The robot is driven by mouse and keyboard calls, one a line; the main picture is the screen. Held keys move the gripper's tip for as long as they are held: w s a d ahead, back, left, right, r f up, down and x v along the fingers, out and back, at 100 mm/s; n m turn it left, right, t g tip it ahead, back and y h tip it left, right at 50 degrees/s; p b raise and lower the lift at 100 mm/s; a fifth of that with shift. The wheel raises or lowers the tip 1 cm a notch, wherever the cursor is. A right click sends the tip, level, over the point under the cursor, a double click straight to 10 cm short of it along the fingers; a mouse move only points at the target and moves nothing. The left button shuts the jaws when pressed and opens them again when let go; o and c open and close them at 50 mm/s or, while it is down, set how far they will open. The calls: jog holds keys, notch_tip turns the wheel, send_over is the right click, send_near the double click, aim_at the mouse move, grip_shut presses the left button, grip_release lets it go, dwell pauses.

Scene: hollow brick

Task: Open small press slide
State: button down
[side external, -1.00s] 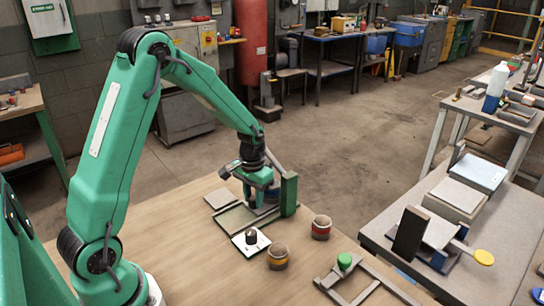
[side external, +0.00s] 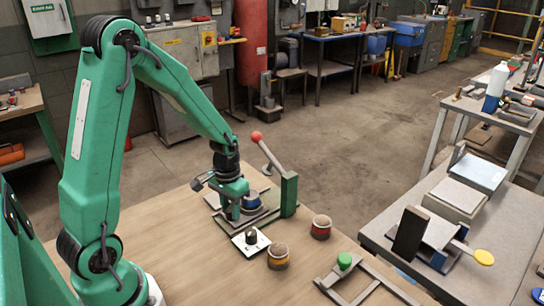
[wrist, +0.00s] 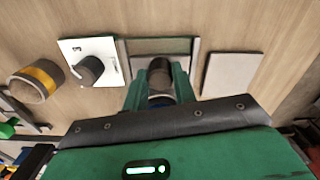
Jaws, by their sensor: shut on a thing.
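The small press stands on the wooden table, with a green upright (side external: 289,194), a lever with a red ball (side external: 256,136) tilted up to the left, and a flat railed base. Its base frame (wrist: 190,45) shows in the wrist view, with a grey plate inside. My gripper (side external: 235,212) is low over the base, left of the upright. It is shut on a round blue-banded piece (side external: 252,201), partly hidden by a finger. In the wrist view the blue (wrist: 160,101) shows between the fingers. The slide is largely hidden beneath my gripper.
A white plate with a dark knob (side external: 251,238) lies close in front of the press. A yellow-banded jar (side external: 278,257) and red-banded jar (side external: 321,227) stand nearby. A green-knobbed fixture (side external: 344,262) is at the front right. The table's left part is clear.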

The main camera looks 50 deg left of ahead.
jog(key=shift+s, duration=0.5)
jog(key=c, duration=1.1)
grip_release()
jog(key=shift+r, duration=3.9)
jog(key=shift+r, duration=0.1)
